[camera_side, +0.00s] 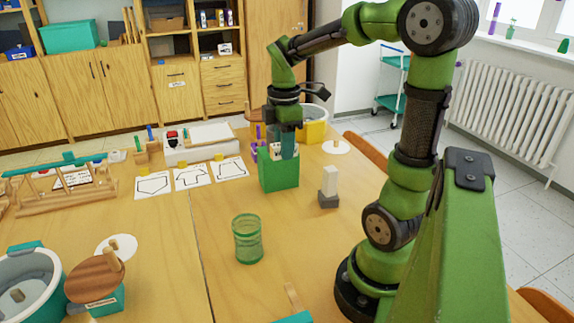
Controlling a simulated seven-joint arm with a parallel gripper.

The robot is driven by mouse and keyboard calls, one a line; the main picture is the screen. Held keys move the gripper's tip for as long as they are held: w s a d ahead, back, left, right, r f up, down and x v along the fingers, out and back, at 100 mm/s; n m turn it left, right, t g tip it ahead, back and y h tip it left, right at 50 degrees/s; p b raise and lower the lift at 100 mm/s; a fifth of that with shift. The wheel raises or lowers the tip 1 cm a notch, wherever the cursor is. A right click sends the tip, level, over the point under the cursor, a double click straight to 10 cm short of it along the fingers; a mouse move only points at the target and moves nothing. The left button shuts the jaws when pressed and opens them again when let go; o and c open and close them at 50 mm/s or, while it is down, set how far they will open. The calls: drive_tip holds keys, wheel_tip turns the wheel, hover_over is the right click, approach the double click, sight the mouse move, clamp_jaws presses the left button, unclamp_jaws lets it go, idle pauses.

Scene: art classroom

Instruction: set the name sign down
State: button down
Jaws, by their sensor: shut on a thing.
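My gripper (287,138) points down over the green box (279,178) on the table. It is shut on a narrow, upright teal piece (288,147), which I take to be the name sign; no lettering can be read on it. The lower end of the piece is at the box's open top. I cannot tell whether it is inside, behind or just above the box. The fingertips are small and partly merge with the piece.
A white block on a grey base (328,187) stands right of the box. A green glass (247,239) stands in front. Cards with outlined shapes (193,176) lie to the left. The table between glass and box is clear.

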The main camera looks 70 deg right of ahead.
sight(285, 220)
wheel_tip(285, 220, down, 20)
drive_tip(key=shift+r, duration=0.15)
idle(0.3)
drive_tip(key=c, duration=0.8)
unclamp_jaws()
drive_tip(key=shift+c, duration=0.2)
wheel_tip(285, 220, up, 12)
drive_tip(key=f, duration=0.1)
drive_tip(key=s+a+r+m+t+y, duration=0.2)
drive_tip(key=a+r+m+t, duration=0.5)
drive_tip(key=a+r+m, duration=0.6)
drive_tip(key=s+a, duration=0.1)
drive_tip(key=a, duration=0.2)
drive_tip(key=shift+a, duration=0.4)
